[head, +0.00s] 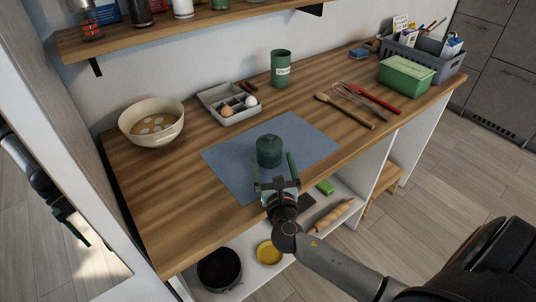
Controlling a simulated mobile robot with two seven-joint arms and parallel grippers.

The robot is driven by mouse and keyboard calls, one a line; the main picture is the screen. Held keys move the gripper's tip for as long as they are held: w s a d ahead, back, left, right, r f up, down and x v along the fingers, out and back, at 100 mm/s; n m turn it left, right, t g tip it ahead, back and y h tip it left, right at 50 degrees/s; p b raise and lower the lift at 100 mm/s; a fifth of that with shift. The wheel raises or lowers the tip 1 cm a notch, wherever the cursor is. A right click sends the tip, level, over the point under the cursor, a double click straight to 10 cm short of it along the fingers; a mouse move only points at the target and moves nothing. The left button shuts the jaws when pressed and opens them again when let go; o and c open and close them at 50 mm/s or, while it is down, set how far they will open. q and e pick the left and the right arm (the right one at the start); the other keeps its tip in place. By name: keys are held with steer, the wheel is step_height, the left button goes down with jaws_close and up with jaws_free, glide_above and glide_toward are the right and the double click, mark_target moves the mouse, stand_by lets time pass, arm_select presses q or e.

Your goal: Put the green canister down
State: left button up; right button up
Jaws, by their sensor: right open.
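A dark green lidded canister (269,150) stands upright on the blue-grey mat (225,165) on the wooden worktop. My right gripper (273,165) is open, on the near side of the canister. Its two fingers point toward the canister, one at its lower left and one at its lower right. I cannot tell whether they touch it. A taller green container with a pale label (280,70) stands at the back against the wall. My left gripper (75,226) is low at the left edge, away from the worktop; its jaws are too dark to read.
A cream bowl (135,134) and a grey egg tray (230,118) stand on the worktop (165,215). Kitchen utensils (365,97), a green box (406,76) and a grey basket (450,62) are to the right. A wall shelf (200,22) overhangs the back. The mat is clear around the canister.

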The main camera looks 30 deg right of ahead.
steer(key=x, duration=0.9)
steer(key=shift+s, duration=0.1)
steer(key=shift+c, duration=0.2)
steer(key=shift+f, duration=0.1)
steer(key=c, duration=1.2)
steer(key=shift+c, duration=1.1)
